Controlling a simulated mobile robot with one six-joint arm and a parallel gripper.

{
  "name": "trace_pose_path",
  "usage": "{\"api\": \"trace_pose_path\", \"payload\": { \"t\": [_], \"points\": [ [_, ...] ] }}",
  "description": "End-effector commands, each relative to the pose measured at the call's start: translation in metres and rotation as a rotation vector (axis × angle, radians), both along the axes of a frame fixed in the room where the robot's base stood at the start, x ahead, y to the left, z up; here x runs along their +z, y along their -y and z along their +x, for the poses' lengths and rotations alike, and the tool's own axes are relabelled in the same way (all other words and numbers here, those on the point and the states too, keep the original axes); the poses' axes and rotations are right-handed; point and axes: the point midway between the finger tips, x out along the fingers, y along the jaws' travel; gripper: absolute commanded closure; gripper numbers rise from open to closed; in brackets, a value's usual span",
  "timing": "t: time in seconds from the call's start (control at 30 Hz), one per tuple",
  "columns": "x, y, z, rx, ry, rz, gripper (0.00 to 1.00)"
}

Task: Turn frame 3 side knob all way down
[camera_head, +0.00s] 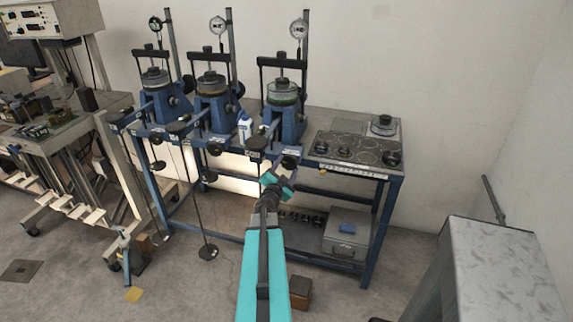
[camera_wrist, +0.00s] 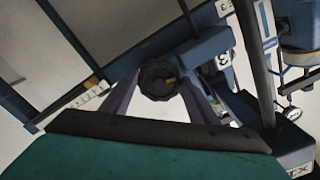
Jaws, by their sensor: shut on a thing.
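Frame 3 (camera_head: 285,118) is the rightmost of the blue lever frames on the bench. My gripper (camera_head: 286,172) reaches up to the bench front and is shut on this knob. The fingertips are partly hidden beside the knob.
Two more lever frames (camera_head: 212,100) stand to the left, with hanging rods and weights below. A white bottle (camera_head: 245,128) stands beside frame 3. A dark panel with round pots (camera_head: 358,149) lies right. A metal case (camera_head: 346,234) is on the lower shelf. A grey cabinet (camera_head: 500,265) stands front right.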

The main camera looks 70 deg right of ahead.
Motion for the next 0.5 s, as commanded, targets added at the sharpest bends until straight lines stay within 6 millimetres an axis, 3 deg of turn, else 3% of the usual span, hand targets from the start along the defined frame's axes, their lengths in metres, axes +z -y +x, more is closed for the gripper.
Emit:
{"api": "trace_pose_path", "payload": {
  "t": [0.5],
  "points": [
    [-0.0004, 0.0001, 0.0000, 0.000, -0.046, -0.003, 0.68]
  ]
}}
